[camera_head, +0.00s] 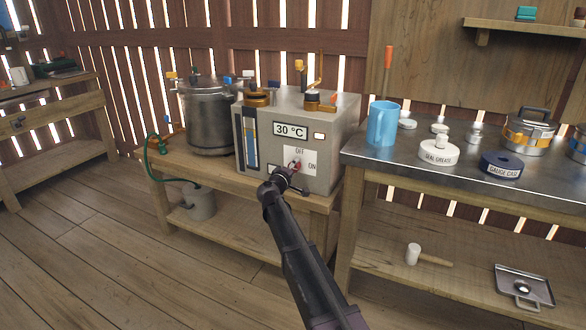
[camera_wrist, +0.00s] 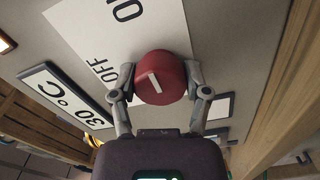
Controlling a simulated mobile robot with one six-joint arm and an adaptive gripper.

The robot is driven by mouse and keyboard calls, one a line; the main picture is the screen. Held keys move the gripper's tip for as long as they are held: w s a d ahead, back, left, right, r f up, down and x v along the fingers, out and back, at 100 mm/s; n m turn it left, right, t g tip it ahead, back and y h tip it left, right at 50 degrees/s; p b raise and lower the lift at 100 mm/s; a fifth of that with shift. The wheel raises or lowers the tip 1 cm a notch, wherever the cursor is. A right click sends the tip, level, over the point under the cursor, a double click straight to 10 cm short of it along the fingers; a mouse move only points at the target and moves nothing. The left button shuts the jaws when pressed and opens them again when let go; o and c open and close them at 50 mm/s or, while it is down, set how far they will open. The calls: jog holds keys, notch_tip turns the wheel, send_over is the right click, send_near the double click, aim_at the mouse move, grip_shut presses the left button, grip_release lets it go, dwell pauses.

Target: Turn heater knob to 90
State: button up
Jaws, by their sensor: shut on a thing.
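The heater (camera_head: 340,130) is a grey box on the wooden bench, with a display (camera_head: 290,129) reading 30 °C. The display also shows in the wrist view (camera_wrist: 65,95). The red knob (camera_wrist: 160,78) sits on a white plate (camera_wrist: 115,35) marked OFF and ON, and carries a white pointer mark. My gripper (camera_wrist: 160,85) has one finger on each side of the knob and is shut on it. In the head view my gripper (camera_head: 290,175) reaches the heater's front and mostly covers the knob (camera_head: 295,165).
A metal pot (camera_head: 208,125) stands left of the heater. A steel-topped table (camera_head: 400,165) on the right holds a blue jug (camera_head: 382,124) and several containers. A grey bucket (camera_head: 200,204) sits on the bench's lower shelf. The floor at left is clear.

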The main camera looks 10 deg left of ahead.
jog(key=shift+w, duration=0.1)
jog(key=o, duration=1.1)
jog(key=shift+o, duration=0.2)
jog(key=v, duration=1.2)
